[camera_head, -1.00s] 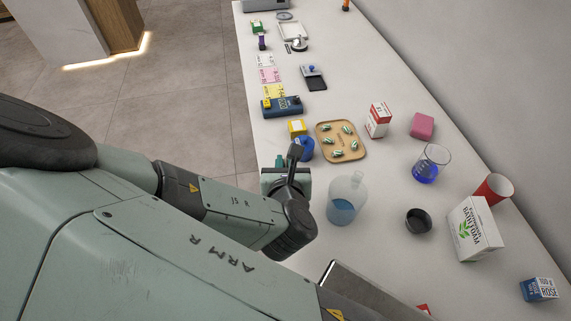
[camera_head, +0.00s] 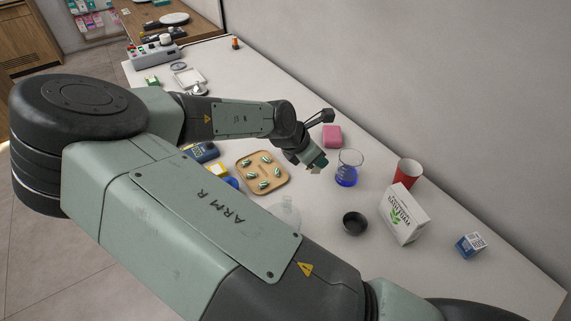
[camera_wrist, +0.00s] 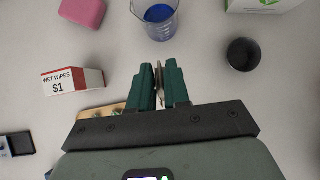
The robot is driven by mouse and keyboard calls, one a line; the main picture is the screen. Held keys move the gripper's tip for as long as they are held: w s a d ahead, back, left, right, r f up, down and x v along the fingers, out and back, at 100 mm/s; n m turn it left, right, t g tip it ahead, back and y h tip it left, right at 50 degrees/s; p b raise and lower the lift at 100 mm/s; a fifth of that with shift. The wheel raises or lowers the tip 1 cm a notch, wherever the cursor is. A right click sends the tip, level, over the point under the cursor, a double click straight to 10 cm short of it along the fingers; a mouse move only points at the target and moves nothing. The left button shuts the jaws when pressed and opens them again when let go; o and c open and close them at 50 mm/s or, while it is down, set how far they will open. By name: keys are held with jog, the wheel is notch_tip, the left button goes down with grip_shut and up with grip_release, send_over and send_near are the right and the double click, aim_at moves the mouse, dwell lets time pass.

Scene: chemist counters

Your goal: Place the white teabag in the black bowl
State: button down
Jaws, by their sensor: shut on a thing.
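The black bowl (camera_head: 355,223) is small and round and stands on the white counter below the beaker in the head view. In the wrist view the bowl (camera_wrist: 243,53) is at the upper right and looks empty. My gripper (camera_head: 316,165) is above the counter, up and left of the bowl. In the wrist view the green fingers of my gripper (camera_wrist: 161,72) are shut on a thin, pale thing, which I take to be the white teabag (camera_wrist: 160,92); it is mostly hidden between the fingers. The bowl is apart from my gripper, to its right.
A beaker with blue liquid (camera_head: 347,169) stands close to my gripper. A pink block (camera_head: 332,136), a red cup (camera_head: 407,172), a white box (camera_head: 403,214) and a wet wipes box (camera_wrist: 72,81) are around it. A tray with green capsules (camera_head: 264,173) is left. Clear counter lies around the bowl.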

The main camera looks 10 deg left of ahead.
jog(key=s+d+f+m+g+y, duration=0.1)
jog(key=d+m, duration=0.1)
jog(key=d, duration=0.1)
jog(key=s+d+f+m+g+y, duration=0.1)
jog(key=d+f+g, duration=0.1)
jog(key=s+d+f+m+g+y, duration=0.1)
jog(key=d+f+m, duration=0.1)
jog(key=d, duration=0.1)
jog(key=shift+s+d+f+m+y, duration=0.1)
jog(key=shift+s+d+m+y, duration=0.2)
jog(key=shift+s+d+y, duration=0.1)
jog(key=shift+s+d+f+m+g+y, duration=0.25)
jog(key=shift+s+d+m+g+y, duration=0.15)
jog(key=shift+s+d+y, duration=0.35)
jog(key=shift+s+d+r+m+y, duration=0.15)
jog(key=shift+s+d+m+y, duration=0.15)
jog(key=shift+s+y, duration=0.35)
jog(key=shift+s+d+r+y, duration=0.3)
jog(key=shift+s+r+y, duration=0.1)
jog(key=shift+y, duration=0.2)
jog(key=s+d+r+m+y, duration=0.1)
jog(key=s+d+r+y, duration=0.15)
jog(key=r, duration=0.25)
send_over(364, 226)
jog(key=shift+f, duration=4.3)
